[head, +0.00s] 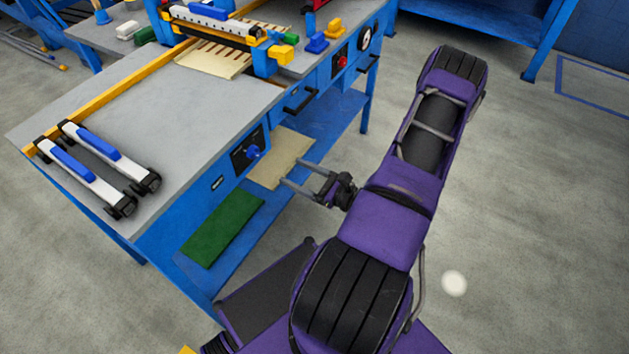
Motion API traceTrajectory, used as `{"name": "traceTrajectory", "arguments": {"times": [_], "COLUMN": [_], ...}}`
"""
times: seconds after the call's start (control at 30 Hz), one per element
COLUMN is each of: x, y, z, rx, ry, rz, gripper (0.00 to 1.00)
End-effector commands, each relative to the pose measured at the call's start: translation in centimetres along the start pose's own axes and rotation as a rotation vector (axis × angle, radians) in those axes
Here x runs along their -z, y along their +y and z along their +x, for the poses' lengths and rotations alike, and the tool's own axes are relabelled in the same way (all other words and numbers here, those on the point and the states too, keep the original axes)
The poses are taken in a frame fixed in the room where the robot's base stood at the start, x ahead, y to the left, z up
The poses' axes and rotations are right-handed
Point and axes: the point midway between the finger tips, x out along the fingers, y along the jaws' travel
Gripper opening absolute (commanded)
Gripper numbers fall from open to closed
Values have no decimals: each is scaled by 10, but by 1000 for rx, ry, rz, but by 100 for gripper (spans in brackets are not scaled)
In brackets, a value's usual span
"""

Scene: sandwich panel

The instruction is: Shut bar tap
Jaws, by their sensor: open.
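A blue tap-like knob (252,152) sits on a black plate on the front face of the blue workbench; it appears to be the bar tap. Its exact turn position is too small to tell. My gripper (290,173) is open and empty, with its two fingers pointing left towards the bench front. It is to the right of and a little below the knob in the picture, apart from it. My purple arm reaches up on the right and does not cover the knob.
A red knob (342,62) and a round gauge (365,38) are farther along. Two white-and-blue clamp bars (85,178) lie on the bench top. A green board (222,228) lies on the lower shelf. The floor at right is clear.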

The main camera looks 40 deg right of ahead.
Motion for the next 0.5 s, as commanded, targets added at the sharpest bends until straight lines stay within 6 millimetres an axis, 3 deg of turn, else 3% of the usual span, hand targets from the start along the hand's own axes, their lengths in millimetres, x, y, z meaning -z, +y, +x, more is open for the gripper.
{"name": "traceTrajectory", "arguments": {"times": [0.2, 0.5], "x": [0, 0], "y": [-1, 0], "z": [-39, -53], "rx": [2, 0], "ry": [1, 0], "rz": [-1, 0], "gripper": [78, 78]}}
